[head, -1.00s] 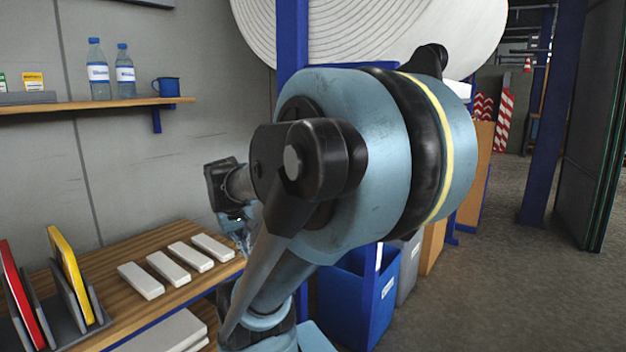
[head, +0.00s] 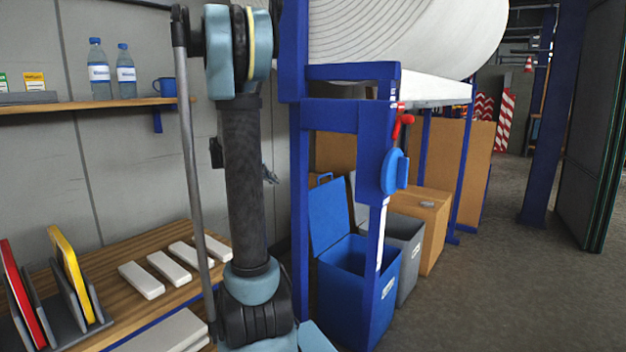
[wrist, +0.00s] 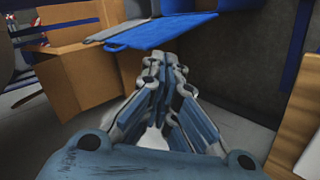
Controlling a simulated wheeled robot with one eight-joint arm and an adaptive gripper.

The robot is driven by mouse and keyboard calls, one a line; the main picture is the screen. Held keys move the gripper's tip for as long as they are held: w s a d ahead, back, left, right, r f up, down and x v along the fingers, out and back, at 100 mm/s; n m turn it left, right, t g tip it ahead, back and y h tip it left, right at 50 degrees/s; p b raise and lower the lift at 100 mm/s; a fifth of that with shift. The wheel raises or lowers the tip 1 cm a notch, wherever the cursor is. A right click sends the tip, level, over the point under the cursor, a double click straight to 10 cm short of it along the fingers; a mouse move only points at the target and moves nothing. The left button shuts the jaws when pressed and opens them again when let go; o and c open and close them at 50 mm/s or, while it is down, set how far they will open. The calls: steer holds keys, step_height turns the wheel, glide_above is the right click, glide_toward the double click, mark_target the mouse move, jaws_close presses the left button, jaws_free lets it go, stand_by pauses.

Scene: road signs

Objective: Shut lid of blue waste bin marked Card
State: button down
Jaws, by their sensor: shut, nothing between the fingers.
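The blue waste bin (head: 345,301) stands under the blue frame in the head view, with a small white label whose text is too small to read. Its blue lid (head: 329,214) stands open, tilted up from the far side, with a handle on its top edge. In the wrist view the lid (wrist: 165,31) is a flat blue panel ahead of my fingertips. My gripper (wrist: 166,70) is shut and empty, apart from the lid. In the head view my gripper (head: 270,174) shows only partly behind my arm, left of the lid.
A grey bin (head: 408,245) and a cardboard box (head: 432,225) stand beyond the blue bin. A blue post (head: 377,250) rises in front of the bin. A wooden bench (head: 110,278) with white bars is at left. The floor at right is clear.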

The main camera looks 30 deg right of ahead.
steer(key=w+d+f+n+h, duration=0.1)
steer(key=w+d+f+h, duration=0.3)
steer(key=w+d, duration=0.65)
steer(key=w+d+f+n+h, duration=0.1)
steer(key=w+d+f+h, duration=0.35)
steer(key=w+d, duration=0.6)
steer(key=d, duration=1)
steer(key=shift+s+d+y, duration=0.15)
steer(key=shift+s+y, duration=0.2)
steer(key=shift+s, duration=0.1)
